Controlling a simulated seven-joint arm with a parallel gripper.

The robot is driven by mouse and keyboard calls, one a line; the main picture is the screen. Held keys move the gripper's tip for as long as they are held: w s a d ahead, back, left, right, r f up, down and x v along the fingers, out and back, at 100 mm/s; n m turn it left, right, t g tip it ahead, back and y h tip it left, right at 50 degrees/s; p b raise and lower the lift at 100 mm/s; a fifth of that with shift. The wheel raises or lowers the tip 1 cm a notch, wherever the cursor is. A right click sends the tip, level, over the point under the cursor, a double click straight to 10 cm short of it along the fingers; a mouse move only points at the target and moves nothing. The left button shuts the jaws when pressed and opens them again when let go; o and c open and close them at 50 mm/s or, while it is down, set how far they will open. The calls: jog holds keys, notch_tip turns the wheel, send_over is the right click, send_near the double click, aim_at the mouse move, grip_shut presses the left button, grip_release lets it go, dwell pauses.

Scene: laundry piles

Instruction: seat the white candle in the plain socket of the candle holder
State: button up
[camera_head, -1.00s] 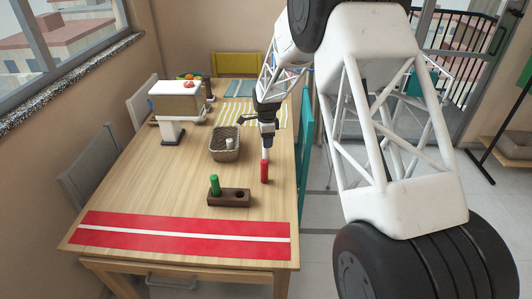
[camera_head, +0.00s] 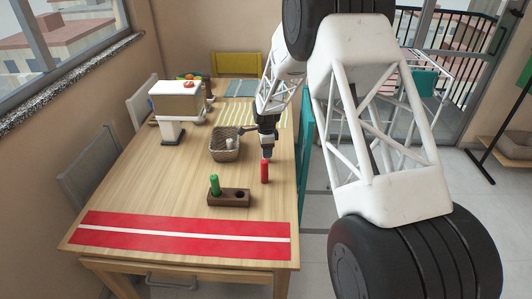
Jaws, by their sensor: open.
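The candle holder (camera_head: 222,201) is a dark brown block on the table. A green candle (camera_head: 214,185) stands in its left socket; its right socket (camera_head: 240,196) looks dark and empty. A red candle (camera_head: 264,172) stands upright to the right of and behind the holder. A small white item (camera_head: 230,143), likely the white candle, shows inside the wicker basket (camera_head: 226,156). My gripper (camera_head: 267,154) points down, open, just above or behind the red candle; I cannot tell if they touch. The fingertips are small and hard to make out.
A red mat with a white stripe (camera_head: 180,233) lies along the table's near edge. A white stand with a box on top (camera_head: 173,131) is at the back left. A striped yellow cloth (camera_head: 240,114) lies farther back. The table left of the holder is clear.

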jog(key=shift+c, duration=0.4)
jog(key=c, duration=0.9)
jog(key=shift+r, duration=0.15)
jog(key=shift+r, duration=4.85)
